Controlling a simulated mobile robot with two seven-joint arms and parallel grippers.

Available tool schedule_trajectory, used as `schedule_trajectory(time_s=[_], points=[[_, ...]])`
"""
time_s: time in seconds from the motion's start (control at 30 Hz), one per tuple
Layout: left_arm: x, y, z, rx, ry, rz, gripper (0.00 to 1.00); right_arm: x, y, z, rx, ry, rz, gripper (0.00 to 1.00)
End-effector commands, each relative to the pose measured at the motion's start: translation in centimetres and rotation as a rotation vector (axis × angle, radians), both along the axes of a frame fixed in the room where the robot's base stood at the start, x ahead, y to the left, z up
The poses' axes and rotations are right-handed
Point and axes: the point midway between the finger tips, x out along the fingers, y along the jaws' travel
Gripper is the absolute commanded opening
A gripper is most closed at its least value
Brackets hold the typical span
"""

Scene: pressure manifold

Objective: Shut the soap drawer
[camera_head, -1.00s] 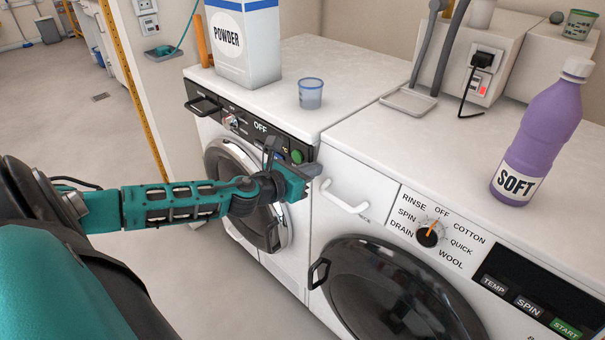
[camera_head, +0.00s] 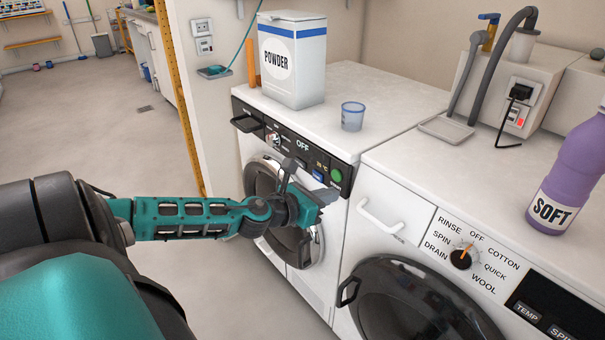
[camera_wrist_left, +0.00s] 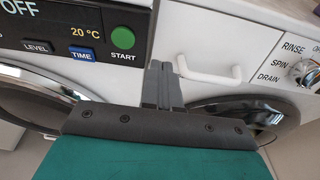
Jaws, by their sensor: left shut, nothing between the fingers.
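The soap drawer (camera_head: 390,215) is the white front with a white bar handle (camera_head: 381,222) at the upper left of the right-hand washer. It also shows in the left wrist view (camera_wrist_left: 225,40). I cannot tell how far it stands out from the washer's face. My left gripper (camera_head: 327,196) is shut and empty, left of the white handle, near the seam between the two machines. In the left wrist view its fingertips (camera_wrist_left: 165,78) sit just left of the handle, with no clear contact. My right gripper is not in view.
The left machine has a black panel with a green start button (camera_head: 336,175) close to my gripper. A powder box (camera_head: 300,65) and a cup (camera_head: 352,117) stand on top. A purple bottle (camera_head: 572,175) stands on the washer. Open floor lies left.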

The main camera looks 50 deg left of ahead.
Motion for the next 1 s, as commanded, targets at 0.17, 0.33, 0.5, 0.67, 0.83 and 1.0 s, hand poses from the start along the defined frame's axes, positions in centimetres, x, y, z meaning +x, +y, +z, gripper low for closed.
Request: schedule_trajectory(time_s=[0.17, 0.33, 0.5, 0.67, 0.83, 1.0], points=[[-2.0, 0.0, 0.4, 0.001, 0.004, -0.003, 0.0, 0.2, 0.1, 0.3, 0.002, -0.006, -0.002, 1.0], [-3.7, 0.2, 0.8, 0.0, 0.004, -0.001, 0.0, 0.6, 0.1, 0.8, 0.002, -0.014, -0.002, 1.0], [-5.2, 0.3, 1.3, -0.002, 0.002, 0.0, 0.0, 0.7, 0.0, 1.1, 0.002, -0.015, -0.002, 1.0], [-6.1, 0.4, 1.6, -0.001, 0.001, -0.001, 0.0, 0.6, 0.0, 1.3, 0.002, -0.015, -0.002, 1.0], [-6.5, 0.5, 1.7, 0.0, -0.001, -0.001, 0.0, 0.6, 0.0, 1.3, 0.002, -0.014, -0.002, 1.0], [-6.5, 0.5, 1.7, 0.0, -0.001, -0.001, 0.0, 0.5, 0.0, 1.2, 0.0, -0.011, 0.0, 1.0]])
